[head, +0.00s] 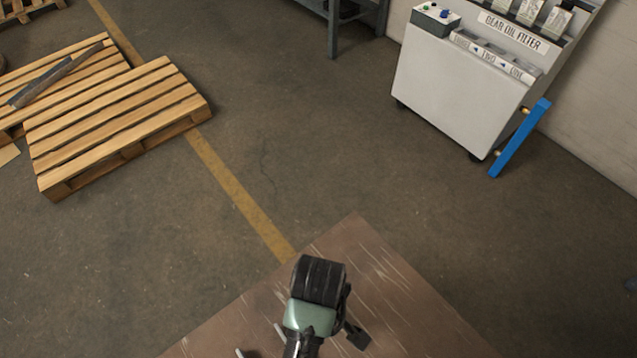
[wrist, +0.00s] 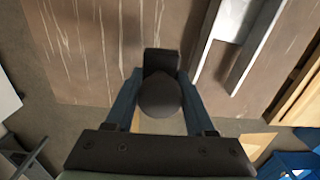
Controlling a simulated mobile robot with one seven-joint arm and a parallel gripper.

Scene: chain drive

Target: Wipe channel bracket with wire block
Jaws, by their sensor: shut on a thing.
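The wire block (wrist: 161,62) is a dark block with a rounded dark grey knob, seen in the wrist view. My gripper (wrist: 159,92) is shut on it, with one blue-grey finger on each side of the knob. The channel bracket (wrist: 256,50) is a pale metal channel on the brown tabletop, right of the block in the wrist view. I cannot tell whether the block touches the tabletop. In the head view my gripper hides most of the bracket, and only small pale bits show beside it. A dark flat piece, probably the block, shows at the gripper's right.
The scratched brown tabletop (head: 375,270) is bare toward its far corner. Wooden pallets (head: 115,120) lie on the floor at the left. A white gear oil filter cabinet (head: 455,95) stands at the back right, with a blue bar (head: 520,138) beside it.

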